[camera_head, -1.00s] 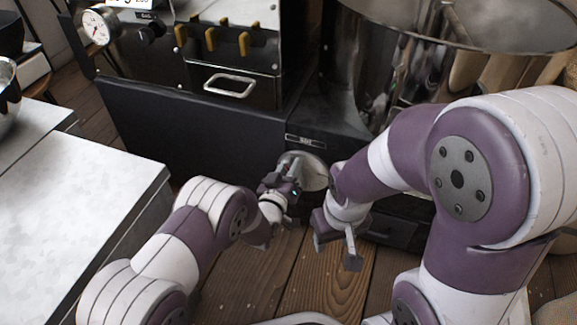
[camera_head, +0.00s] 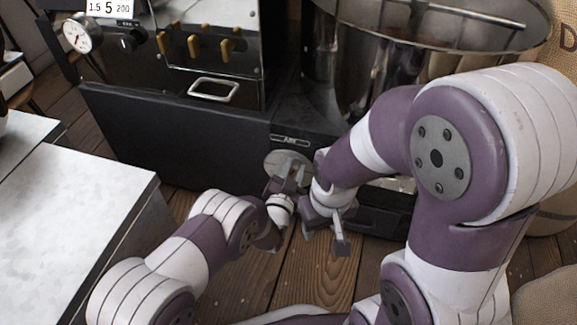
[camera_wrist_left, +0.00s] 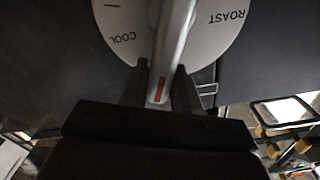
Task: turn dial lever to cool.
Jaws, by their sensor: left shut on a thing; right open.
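The round pale dial plate (camera_head: 276,160) sits low on the front of the dark machine. In the left wrist view the plate (camera_wrist_left: 222,38) shows the words COOL on the left and ROAST on the right, upside down. The metal lever (camera_wrist_left: 172,45), with a red mark near its end, runs down between the two words. My left gripper (camera_head: 289,180) is at the dial, its fingers on both sides of the lever end, shut on it; it also shows in the wrist view (camera_wrist_left: 159,90). My right gripper (camera_head: 326,239) is open and empty, lower and to the right.
A pale-topped table (camera_head: 75,205) stands at the left. The machine has a drawer handle (camera_head: 213,90), yellow levers (camera_head: 194,46) and a gauge (camera_head: 82,36) above. A large metal drum (camera_head: 345,60) is at the upper right. My right forearm is close beside my left gripper.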

